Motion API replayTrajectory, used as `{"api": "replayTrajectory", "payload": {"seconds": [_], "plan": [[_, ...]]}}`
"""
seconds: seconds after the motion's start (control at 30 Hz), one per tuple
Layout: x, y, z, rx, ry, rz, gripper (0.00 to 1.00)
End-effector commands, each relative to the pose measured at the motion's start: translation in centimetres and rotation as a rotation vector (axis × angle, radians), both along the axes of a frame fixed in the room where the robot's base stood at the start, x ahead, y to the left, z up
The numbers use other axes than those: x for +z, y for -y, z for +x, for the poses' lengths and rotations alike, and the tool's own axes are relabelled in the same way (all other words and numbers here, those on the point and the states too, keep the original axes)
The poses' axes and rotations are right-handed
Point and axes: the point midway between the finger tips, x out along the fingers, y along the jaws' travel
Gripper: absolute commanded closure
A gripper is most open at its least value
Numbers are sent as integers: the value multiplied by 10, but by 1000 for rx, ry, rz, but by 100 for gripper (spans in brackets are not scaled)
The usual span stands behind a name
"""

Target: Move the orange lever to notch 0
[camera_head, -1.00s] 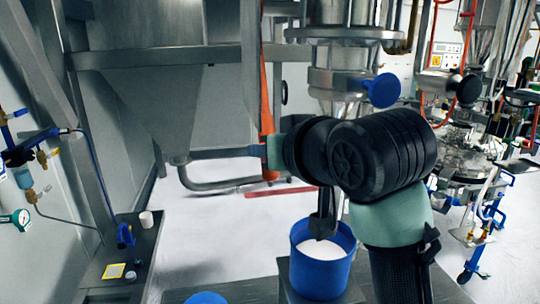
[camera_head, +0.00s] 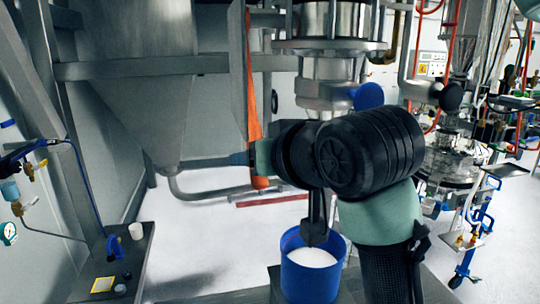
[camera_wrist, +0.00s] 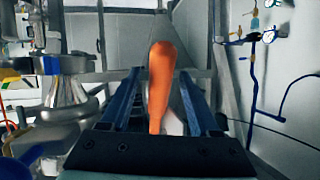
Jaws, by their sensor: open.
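The orange lever (camera_head: 254,90) hangs beside the grey hopper in the head view, its rounded end low, just left of my black wrist. In the wrist view the lever (camera_wrist: 160,80) stands in the middle, rounded end at the top. My gripper (camera_wrist: 160,85) is open there, one dark finger on each side of the lever with a gap at both sides. I cannot tell how deep the lever sits between the fingers. The notches cannot be made out.
A blue bucket (camera_head: 296,240) of white powder stands below my wrist. The steel sifter column (camera_head: 330,65) and a blue knob (camera_head: 368,97) are close behind my arm. A steel pipe (camera_head: 205,193) runs low to the left. A dark bench (camera_head: 130,265) holds small items.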

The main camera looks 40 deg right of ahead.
Motion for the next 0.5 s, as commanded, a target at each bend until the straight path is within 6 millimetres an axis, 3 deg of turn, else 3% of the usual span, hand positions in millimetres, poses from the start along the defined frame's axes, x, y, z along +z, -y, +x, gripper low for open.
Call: {"api": "replayTrajectory", "payload": {"seconds": [0.5], "plan": [[40,-31,-88,-1,4,-4,38]]}}
